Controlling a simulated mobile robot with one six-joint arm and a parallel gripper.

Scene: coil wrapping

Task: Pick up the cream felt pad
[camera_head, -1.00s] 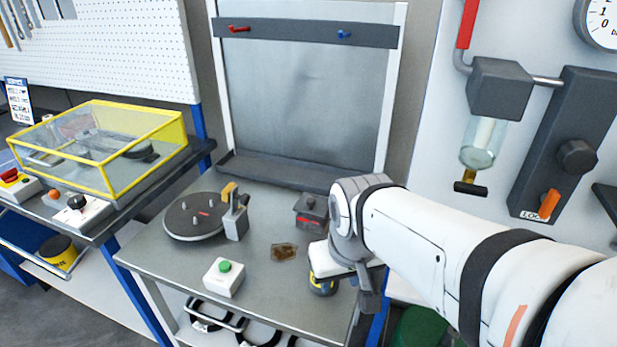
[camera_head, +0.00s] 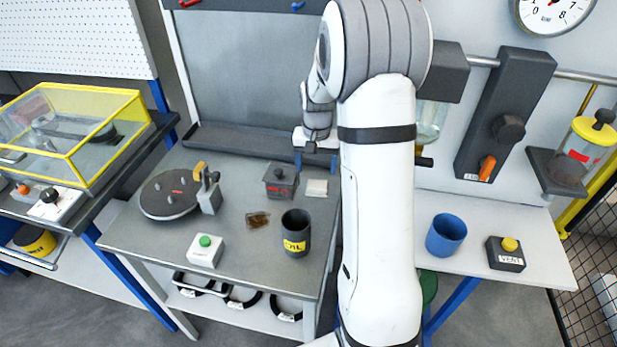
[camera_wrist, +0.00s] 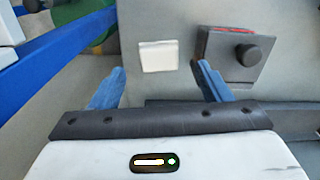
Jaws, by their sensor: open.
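The cream felt pad (camera_head: 316,188) is a small pale square lying flat on the grey table, just right of a dark lidded box. It also shows in the wrist view (camera_wrist: 158,56), above and between my two blue fingers. My gripper (camera_head: 318,160) is above the table, behind the pad in the head view, with its fingers pointing down. In the wrist view my gripper (camera_wrist: 160,78) is open and empty, with the pad apart from both fingers.
The dark box (camera_head: 281,182) with a round knob stands close beside the pad. A dark cup (camera_head: 296,232), a brown patch (camera_head: 257,219), a green button box (camera_head: 206,250) and a round turntable (camera_head: 168,195) share the table. A blue cup (camera_head: 446,234) stands on the right bench.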

